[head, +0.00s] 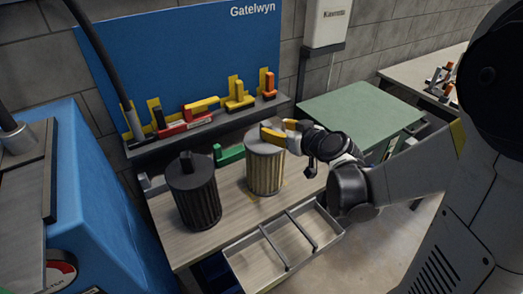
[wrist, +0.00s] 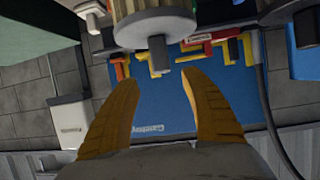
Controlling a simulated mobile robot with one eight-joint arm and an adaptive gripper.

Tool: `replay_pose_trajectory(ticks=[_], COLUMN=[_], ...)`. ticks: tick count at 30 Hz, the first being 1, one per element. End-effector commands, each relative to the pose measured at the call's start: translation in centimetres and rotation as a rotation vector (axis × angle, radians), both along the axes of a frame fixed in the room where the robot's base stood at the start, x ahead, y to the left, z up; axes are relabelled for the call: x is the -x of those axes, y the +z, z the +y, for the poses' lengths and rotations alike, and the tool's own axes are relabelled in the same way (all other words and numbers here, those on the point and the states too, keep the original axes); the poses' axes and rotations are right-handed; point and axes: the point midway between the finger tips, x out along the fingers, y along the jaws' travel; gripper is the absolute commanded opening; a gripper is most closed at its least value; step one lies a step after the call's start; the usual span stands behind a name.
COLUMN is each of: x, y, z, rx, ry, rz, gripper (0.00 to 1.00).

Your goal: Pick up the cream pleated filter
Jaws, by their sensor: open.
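The cream pleated filter (head: 264,172) stands upright on the wooden bench top, with a grey cap on top. My gripper (head: 280,133) is at its cap, coming from the right, and its yellow fingers hide part of the cap. In the wrist view, which is upside down, the filter (wrist: 150,10) shows at the top edge with its grey cap and knob. The two yellow fingers of my gripper (wrist: 158,80) are spread apart there. The knob lies between and just ahead of the fingertips, with a gap on each side. I cannot tell whether anything touches.
A dark pleated filter (head: 193,192) stands left of the cream one. A green block (head: 229,155) lies behind. A divided metal tray (head: 240,270) is in front. A shelf with coloured brackets (head: 205,123) runs along the blue board (head: 190,60). A green-topped table (head: 360,110) stands right.

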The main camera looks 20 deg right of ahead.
Motion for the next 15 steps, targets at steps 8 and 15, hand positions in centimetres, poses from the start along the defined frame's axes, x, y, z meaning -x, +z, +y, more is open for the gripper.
replay_pose_trajectory(ticks=[8,15], x=[-2.1,-5.2], y=[-0.9,-2.2], z=[0.7,1.8], rx=[-0.001,0.000], ry=[0.000,0.001], rz=[0.000,0.000], gripper=[0.54,0.54])
